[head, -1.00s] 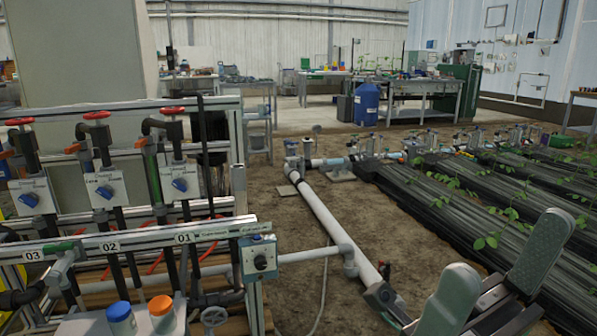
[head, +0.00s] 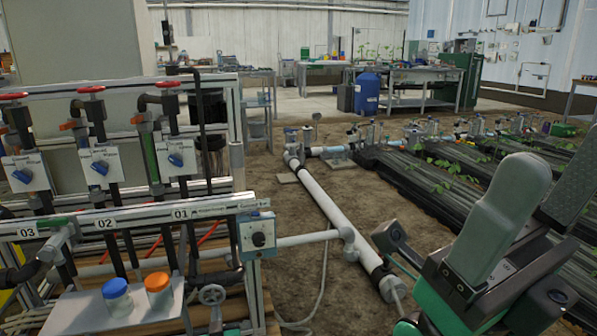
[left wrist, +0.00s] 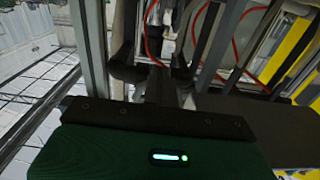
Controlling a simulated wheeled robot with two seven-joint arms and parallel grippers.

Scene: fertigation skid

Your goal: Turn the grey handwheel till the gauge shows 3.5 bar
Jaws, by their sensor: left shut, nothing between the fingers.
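The grey handwheel (head: 212,295) is low on the near skid at the left of the head view, beside the frame's upright post and right of the orange-lidded jar. I can make out no readable gauge; a small round piece on a stem (head: 316,118) stands over the far end of the white pipe, too small to read. In the left wrist view the dark green gripper housing (left wrist: 168,150) fills the bottom, and the handwheel cannot be made out.
A white pipe (head: 325,212) runs along the soil between skid and gripper. Planted beds lie right.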

